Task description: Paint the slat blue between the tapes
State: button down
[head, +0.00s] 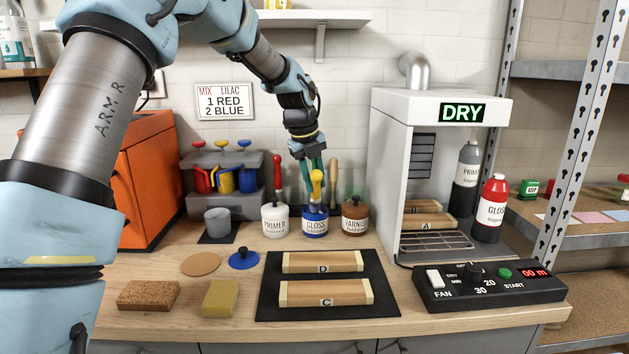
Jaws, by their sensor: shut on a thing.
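My gripper (316,175) is shut on a yellow-handled brush (317,184) above the blue GLOSS jar (315,222). The brush points down at the jar's mouth; its tip is hidden. Two wooden slats lie on a black mat (264,300): slat D (345,262) behind and slat C (350,293) in front. Both have bare wood middles and pale bands at their ends, which look like tape. I see no blue on either. More slats, one marked A (440,224), lie inside the dryer (387,170).
White PRIMER (275,220) and brown VARNISH (355,219) jars flank the GLOSS jar. A blue lid (244,260), tan disc (201,264), brown sponge (147,296) and yellow sponge (219,298) lie left of the mat. The control box (490,288) stands at right.

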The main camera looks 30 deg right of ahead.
jog(key=shift+r+p, duration=2.9)
jog(key=shift+r, duration=0.65)
jog(key=shift+f, duration=0.1)
